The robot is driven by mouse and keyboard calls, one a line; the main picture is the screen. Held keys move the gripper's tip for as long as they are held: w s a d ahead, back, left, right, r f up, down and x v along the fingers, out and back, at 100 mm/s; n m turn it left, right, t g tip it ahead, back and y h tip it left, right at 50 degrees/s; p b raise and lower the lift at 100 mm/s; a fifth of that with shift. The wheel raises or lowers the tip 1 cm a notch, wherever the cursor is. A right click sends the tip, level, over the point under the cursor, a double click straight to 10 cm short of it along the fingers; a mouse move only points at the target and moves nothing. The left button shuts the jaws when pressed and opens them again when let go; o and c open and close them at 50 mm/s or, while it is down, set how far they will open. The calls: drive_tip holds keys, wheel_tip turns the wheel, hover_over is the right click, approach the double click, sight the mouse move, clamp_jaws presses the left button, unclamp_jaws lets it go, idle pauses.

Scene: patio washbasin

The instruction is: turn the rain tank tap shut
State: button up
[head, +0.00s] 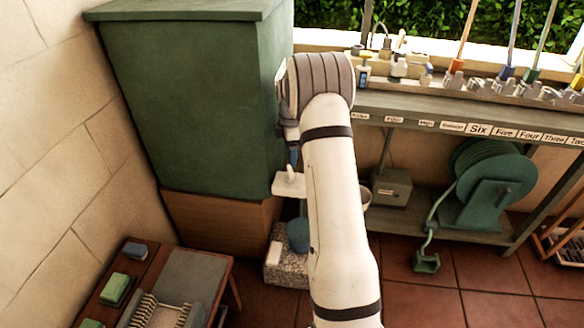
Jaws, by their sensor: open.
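The rain tank (185,105) looks like the large dark green box with a flat lid, on a brown wooden base at the left. My arm reaches up past its right side and bends down at the wrist. What looks like my gripper (289,184), a pale block with a small upright piece, is below the wrist at the tank's lower right edge. It is open, but its fingertips are not clear. The tap cannot be made out; my arm covers part of that area. A blue bucket (298,237) stands below, with a thin bluish vertical strip above it, unclear whether water.
A speckled stone block (287,265) is under the bucket. A grey bench (440,110) with number labels and several small items runs along the right; a green hose reel (487,190) is beneath.

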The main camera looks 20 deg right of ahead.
sight(290, 170)
wheel_tip(290, 170, down, 8)
drive_tip(key=shift+r+b, duration=0.1)
drive_tip(key=shift+b, duration=0.6)
drive_tip(key=shift+c, duration=0.5)
drive_tip(key=c, duration=0.9)
drive_tip(key=shift+m+p, duration=0.5)
drive_tip(key=shift+m, duration=1.7)
drive_tip(key=o, duration=1)
